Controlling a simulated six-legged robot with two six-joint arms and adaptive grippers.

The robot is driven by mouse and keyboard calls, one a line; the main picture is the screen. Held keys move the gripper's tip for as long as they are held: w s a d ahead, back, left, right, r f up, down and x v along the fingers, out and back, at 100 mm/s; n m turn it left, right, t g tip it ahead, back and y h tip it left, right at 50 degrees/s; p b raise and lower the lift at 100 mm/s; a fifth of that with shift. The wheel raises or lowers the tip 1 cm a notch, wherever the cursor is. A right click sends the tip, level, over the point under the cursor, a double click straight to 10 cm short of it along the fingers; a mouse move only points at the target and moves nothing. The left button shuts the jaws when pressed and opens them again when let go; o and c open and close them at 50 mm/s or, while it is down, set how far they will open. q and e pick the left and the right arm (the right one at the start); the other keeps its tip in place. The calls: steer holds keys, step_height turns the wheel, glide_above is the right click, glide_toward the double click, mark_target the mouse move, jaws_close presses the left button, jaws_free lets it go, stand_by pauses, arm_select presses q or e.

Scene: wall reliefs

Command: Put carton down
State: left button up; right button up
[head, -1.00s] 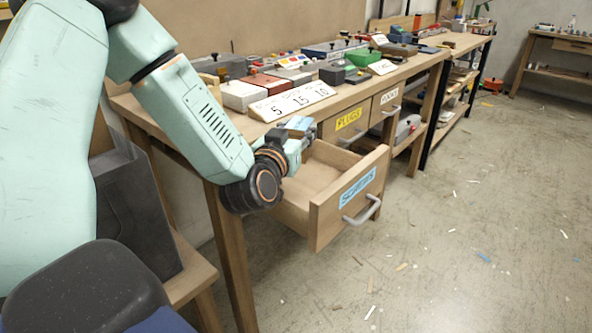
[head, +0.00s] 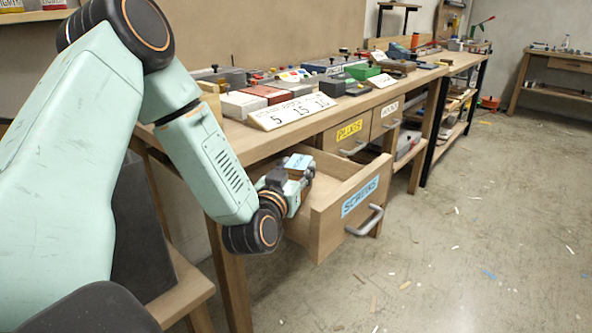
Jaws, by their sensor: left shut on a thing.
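My left gripper (head: 292,183) is inside the open drawer labelled SCREWS (head: 327,222), near its back left. It is shut on a small carton (head: 298,163) with a light blue top and a brown side. The fingers and the arm hide part of the carton. I cannot tell whether the carton touches the drawer's floor. The visible floor of the drawer looks bare. My right gripper is not in view.
The drawer hangs out from a wooden workbench (head: 250,146) and has a grey handle (head: 366,220). A white number sign (head: 290,112) and several small boxes stand on the bench top. A closed PLUGS drawer (head: 347,134) is to the right. The floor at right is open.

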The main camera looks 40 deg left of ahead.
arm_select(q)
steer(key=shift+w+a+f, duration=0.1)
steer(key=shift+w+f, duration=0.1)
steer(key=shift+f, duration=0.45)
steer(key=shift+s+r, duration=0.1)
steer(key=o, duration=1.3)
steer(key=shift+r, duration=0.45)
steer(key=shift+p+v, duration=1.85)
steer(key=shift+v, duration=4.2)
